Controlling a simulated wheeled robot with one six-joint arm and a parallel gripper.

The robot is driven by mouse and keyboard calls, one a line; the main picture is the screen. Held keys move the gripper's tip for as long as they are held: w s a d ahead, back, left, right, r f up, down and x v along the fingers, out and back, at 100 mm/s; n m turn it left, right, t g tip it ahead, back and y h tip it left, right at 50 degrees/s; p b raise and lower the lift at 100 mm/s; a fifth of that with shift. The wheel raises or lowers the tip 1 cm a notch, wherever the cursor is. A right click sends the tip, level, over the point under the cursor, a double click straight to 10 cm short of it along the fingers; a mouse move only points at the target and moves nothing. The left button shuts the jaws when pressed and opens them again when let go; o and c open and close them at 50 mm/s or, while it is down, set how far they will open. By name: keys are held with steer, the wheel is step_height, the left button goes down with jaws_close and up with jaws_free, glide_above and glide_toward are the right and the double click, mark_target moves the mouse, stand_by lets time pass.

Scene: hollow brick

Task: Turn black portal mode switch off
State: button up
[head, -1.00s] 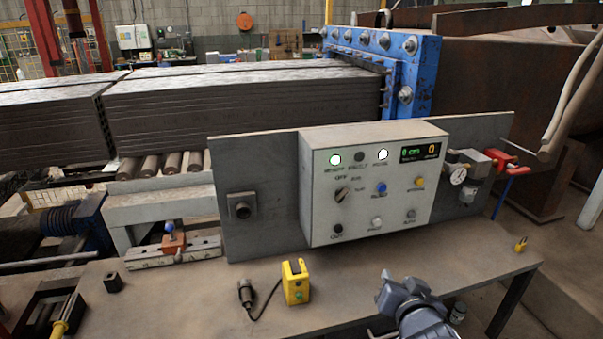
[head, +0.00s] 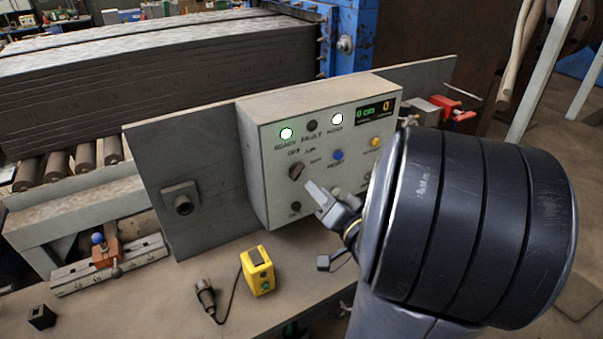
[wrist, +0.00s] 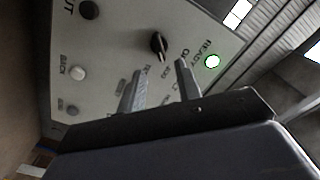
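The black portal mode switch (head: 297,170) is a dark rotary knob on the front of a light grey control box (head: 250,176). Small labels, one reading OFF, stand above it; I cannot tell surely which one it points to. My gripper (head: 318,225) is in front of the box, just below and right of the knob in the head view. Its two fingers are apart with nothing between them. In the wrist view the knob (wrist: 159,45) shows beyond the gap between the fingertips (wrist: 159,76), and the fingers look clear of it.
A green READY lamp (head: 286,133), white lamp (head: 337,119), blue button (head: 337,155) and yellow button (head: 375,142) are close by on the box. A yellow device (head: 257,271) and a black cabled connector (head: 206,297) are on the bench below. A red-handled valve (head: 450,110) is to the right.

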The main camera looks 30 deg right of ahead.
mark_target(301, 173)
steer(key=w, duration=0.7)
steer(key=shift+w+a, duration=0.1)
steer(key=shift+w, duration=0.3)
jaws_close()
